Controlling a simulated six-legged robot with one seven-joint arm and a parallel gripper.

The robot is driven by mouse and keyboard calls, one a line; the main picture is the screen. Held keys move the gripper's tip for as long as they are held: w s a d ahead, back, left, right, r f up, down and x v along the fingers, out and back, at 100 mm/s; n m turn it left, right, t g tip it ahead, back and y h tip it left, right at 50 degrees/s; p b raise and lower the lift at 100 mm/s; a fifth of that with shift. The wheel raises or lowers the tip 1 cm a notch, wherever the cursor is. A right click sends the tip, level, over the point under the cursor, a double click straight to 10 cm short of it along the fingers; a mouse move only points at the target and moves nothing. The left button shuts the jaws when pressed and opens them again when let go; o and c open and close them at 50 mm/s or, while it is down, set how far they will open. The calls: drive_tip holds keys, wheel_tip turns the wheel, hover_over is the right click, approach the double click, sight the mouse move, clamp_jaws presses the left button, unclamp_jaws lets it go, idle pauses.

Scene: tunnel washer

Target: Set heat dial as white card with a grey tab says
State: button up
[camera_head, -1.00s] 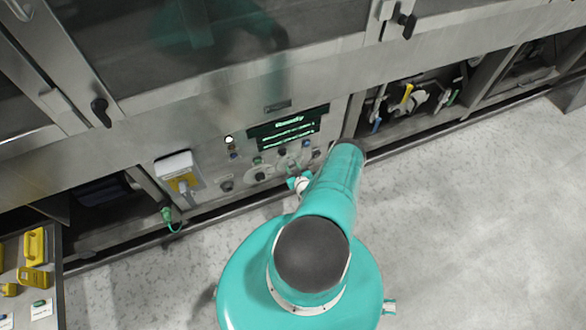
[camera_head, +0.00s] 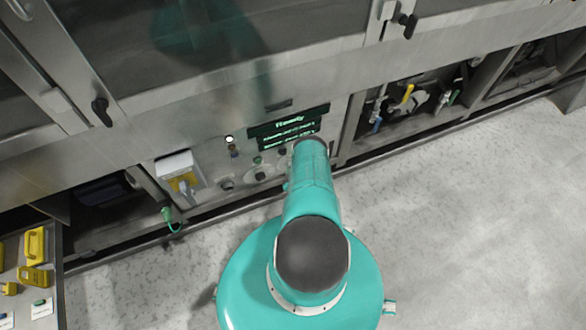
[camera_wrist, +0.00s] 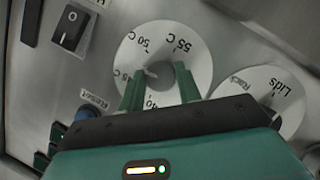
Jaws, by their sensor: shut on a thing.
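The heat dial (camera_wrist: 204,63) is a round pale plate marked 40, 45 C, 50 C and 55 C in the wrist view. My gripper (camera_wrist: 160,80) has its two green fingers at the middle of this dial, shut on its knob. A light pointer mark shows left of the knob's centre, towards 45 C. The fingers hide part of the knob and the lower plate. In the head view my arm covers the gripper.
A second dial (camera_wrist: 262,88), marked Lids and Rack, is close to the right. A black rocker switch (camera_wrist: 71,27) is at upper left. A lit display (camera_head: 289,126) is above the controls. Yellow things (camera_head: 34,246) lie on the left-hand surface. The floor at right is clear.

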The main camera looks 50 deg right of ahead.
idle(0.3)
drive_tip(key=o, duration=1)
drive_tip(key=v, duration=1.3)
drive_tip(key=shift+a+r, duration=0.2)
drive_tip(key=shift+a, duration=0.15)
drive_tip(key=shift+s, duration=0.15)
